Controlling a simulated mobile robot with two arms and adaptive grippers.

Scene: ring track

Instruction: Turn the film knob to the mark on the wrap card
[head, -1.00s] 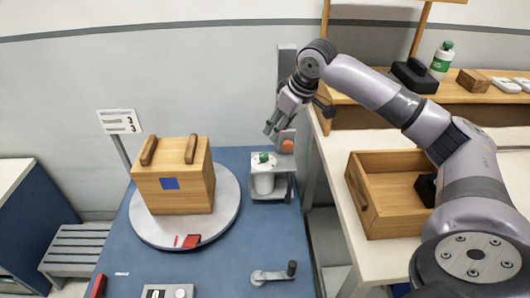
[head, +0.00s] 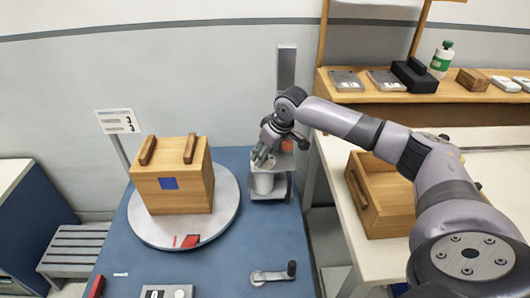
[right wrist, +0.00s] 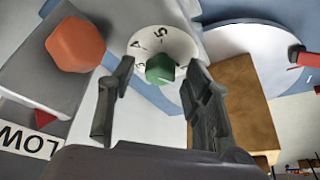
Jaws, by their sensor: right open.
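In the head view my right gripper (head: 263,157) is over this cylinder, pointing down, and hides most of the knob. In the right wrist view its two fingers are open, one on each side of the knob. I cannot tell whether they touch it. The wrap card (head: 117,121) is a white sign on a post at the left; its print is too small to read surely. My left gripper is not in view.
A wooden box (head: 172,176) with two handles stands on a round grey turntable (head: 225,214). An orange knob (right wrist: 75,44) is close beside the dial, with a "LOW" label (right wrist: 28,139) nearby. A crank (head: 272,276) is at the table's front. A wooden drawer (head: 378,222) is at the right.

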